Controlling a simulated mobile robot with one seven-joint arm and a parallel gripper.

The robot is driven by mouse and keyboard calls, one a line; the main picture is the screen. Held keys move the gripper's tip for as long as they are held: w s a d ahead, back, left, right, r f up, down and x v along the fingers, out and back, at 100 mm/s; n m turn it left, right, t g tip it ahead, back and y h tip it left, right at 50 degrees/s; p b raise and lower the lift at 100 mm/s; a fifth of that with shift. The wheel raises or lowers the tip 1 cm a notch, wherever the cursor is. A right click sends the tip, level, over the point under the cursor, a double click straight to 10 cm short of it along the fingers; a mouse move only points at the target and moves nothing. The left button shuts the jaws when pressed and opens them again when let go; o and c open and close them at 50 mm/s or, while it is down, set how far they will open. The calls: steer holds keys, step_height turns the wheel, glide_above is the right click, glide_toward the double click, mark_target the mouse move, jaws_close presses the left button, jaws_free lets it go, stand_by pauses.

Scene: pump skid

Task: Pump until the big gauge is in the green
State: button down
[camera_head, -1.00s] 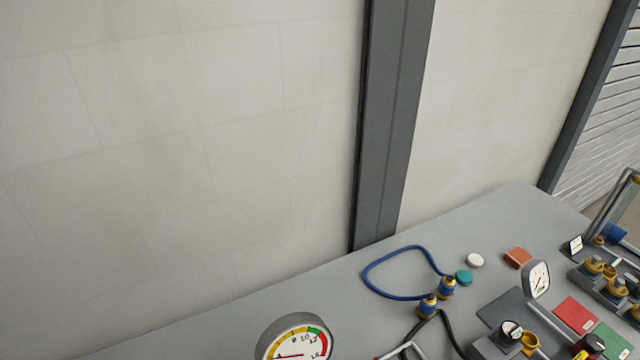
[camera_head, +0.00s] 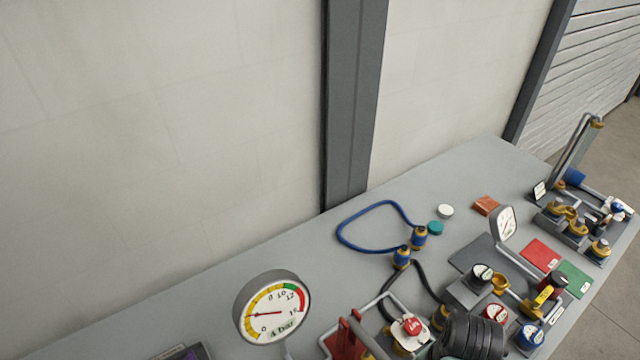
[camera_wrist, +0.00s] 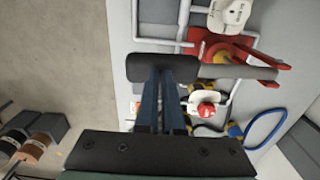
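The big gauge (camera_head: 272,308) stands at the lower middle of the head view, marked "4 bar". Its red needle lies low across the dial, away from the green band at upper right. The pump's red bracket (camera_head: 347,338) shows beside it, cut by the frame. In the wrist view, a grey lever (camera_wrist: 238,71) runs left from the red bracket (camera_wrist: 276,76) to a black grip (camera_wrist: 162,68). My gripper's blue fingers (camera_wrist: 163,90) stand close together and meet or overlap this grip. Their tips are hidden, so I cannot tell whether they hold it.
A white-backed red knob (camera_head: 411,326) sits among pipes right of the pump. The bench top (camera_head: 300,240) is clear along the wall.

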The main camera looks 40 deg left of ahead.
steer(key=shift+a+f+b, duration=0.15)
steer(key=shift+f+b, duration=1.1)
steer(key=shift+f, duration=1.3)
step_height(320, 180, up, 9)
steer(key=p, duration=0.9)
steer(key=shift+r, duration=0.15)
steer(key=shift+s+f+b, duration=0.1)
steer(key=shift+f+b, duration=2.6)
steer(key=shift+f, duration=2)
step_height(320, 180, up, 9)
steer(key=p, duration=0.9)
steer(key=shift+r, duration=0.2)
steer(key=shift+f, duration=0.2)
